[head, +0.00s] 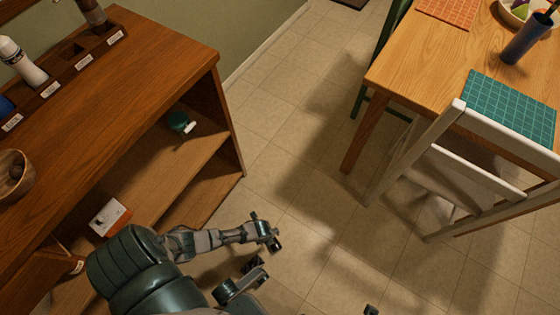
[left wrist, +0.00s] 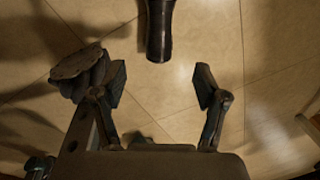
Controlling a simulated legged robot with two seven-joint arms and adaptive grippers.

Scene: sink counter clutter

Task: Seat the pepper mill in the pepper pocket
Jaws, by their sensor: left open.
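My left gripper (head: 262,262) is open over the tiled floor, right of the wooden cabinet. In the left wrist view its two fingers (left wrist: 162,85) are spread with nothing between them. A dark cylinder (left wrist: 158,30) shows beyond the fingertips, cut off by the top edge; I cannot tell what it is. The rack (head: 62,68) at the cabinet top's back has labelled pockets, the labels too small to read. One pocket (head: 76,49) looks empty. A brown cylinder (head: 92,11), possibly the pepper mill, stands in the farthest pocket. My right gripper is not recognisable.
A white bottle (head: 22,63) and a blue item (head: 5,106) stand in the rack. A wooden bowl (head: 14,174) sits on the cabinet (head: 140,65). Shelves below hold a green item (head: 178,121) and a white-orange box (head: 109,217). A table (head: 430,60) and white chair (head: 470,175) stand right.

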